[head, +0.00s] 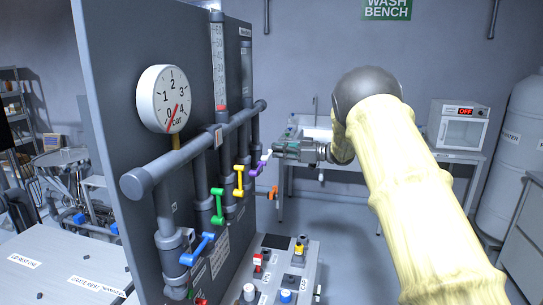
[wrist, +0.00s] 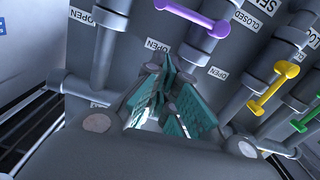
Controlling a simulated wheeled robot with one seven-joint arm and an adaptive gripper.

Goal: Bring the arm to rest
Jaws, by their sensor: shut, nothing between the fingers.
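My gripper (head: 280,150) is shut and empty, with teal finger pads. In the head view it is held out to the left from my yellow-sleeved arm, near the far end of the pipe panel and close to the purple valve handle (head: 258,170). In the wrist view my gripper (wrist: 168,95) has its fingers together in front of the grey panel, with the purple handle (wrist: 192,18) above them. Whether the fingers touch any pipe cannot be told.
A control box (head: 270,262) stands below. A wash bench, white oven (head: 460,124) and tank (head: 512,150) stand behind.

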